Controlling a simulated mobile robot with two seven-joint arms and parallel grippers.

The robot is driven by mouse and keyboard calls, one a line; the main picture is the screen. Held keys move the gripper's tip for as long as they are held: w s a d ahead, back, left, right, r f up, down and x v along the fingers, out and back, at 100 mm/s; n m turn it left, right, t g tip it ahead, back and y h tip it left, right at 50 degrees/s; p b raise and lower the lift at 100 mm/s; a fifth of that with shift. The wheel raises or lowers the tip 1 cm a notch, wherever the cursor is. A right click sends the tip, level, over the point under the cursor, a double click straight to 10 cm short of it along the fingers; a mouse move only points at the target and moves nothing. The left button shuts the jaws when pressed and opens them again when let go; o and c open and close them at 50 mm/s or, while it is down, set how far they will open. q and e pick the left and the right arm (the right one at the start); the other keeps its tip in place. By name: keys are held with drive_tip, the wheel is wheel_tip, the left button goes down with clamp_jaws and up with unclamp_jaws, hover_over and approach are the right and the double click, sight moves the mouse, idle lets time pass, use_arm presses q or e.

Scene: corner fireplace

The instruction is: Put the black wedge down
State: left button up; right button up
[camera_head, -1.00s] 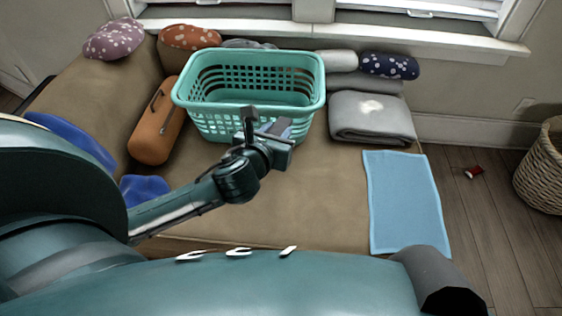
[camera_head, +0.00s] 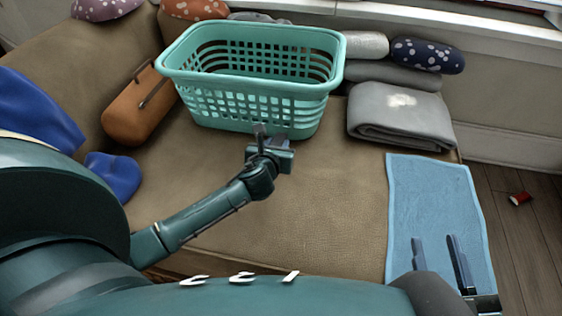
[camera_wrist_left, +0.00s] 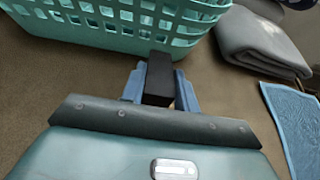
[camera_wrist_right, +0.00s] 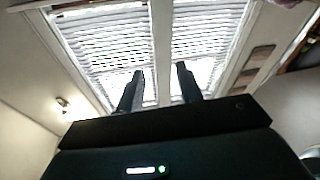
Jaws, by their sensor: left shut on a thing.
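My left gripper (camera_head: 270,140) is over the brown couch seat, just in front of the teal basket. In the left wrist view the black wedge (camera_wrist_left: 159,79) sits between the blue fingers of the left gripper (camera_wrist_left: 156,84), which are shut on it. In the head view the wedge is too small and dark to make out clearly. My right gripper (camera_head: 437,255) is over the blue towel at the lower right. Its fingers are apart and empty; the right wrist view shows the open right gripper (camera_wrist_right: 157,88) pointing toward the window.
The teal laundry basket (camera_head: 250,108) stands on the couch (camera_head: 300,200). A folded grey blanket (camera_head: 400,118) and a blue towel (camera_head: 430,190) are at the right. An orange bolster (camera_head: 133,112) and blue cloth (camera_head: 112,177) are at the left. The seat's middle is clear.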

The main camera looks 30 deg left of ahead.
use_arm(q)
wheel_tip(320, 180, down, 4)
drive_tip(key=shift+s+f+b, duration=0.1)
drive_tip(key=shift+b, duration=0.75)
drive_tip(key=shift+f+b, duration=0.3)
drive_tip(key=shift+f, duration=0.25)
wheel_tip(320, 180, down, 3)
drive_tip(key=shift+f+b, duration=0.2)
drive_tip(key=shift+b, duration=1)
drive_tip(key=shift+f, duration=0.1)
drive_tip(key=o, duration=1)
use_arm(e)
drive_tip(key=shift+w+a+m+t+y, duration=0.1)
drive_tip(key=shift+a+m+t+y, duration=0.2)
drive_tip(key=shift+a+m+y, duration=0.25)
drive_tip(key=shift+d, duration=0.1)
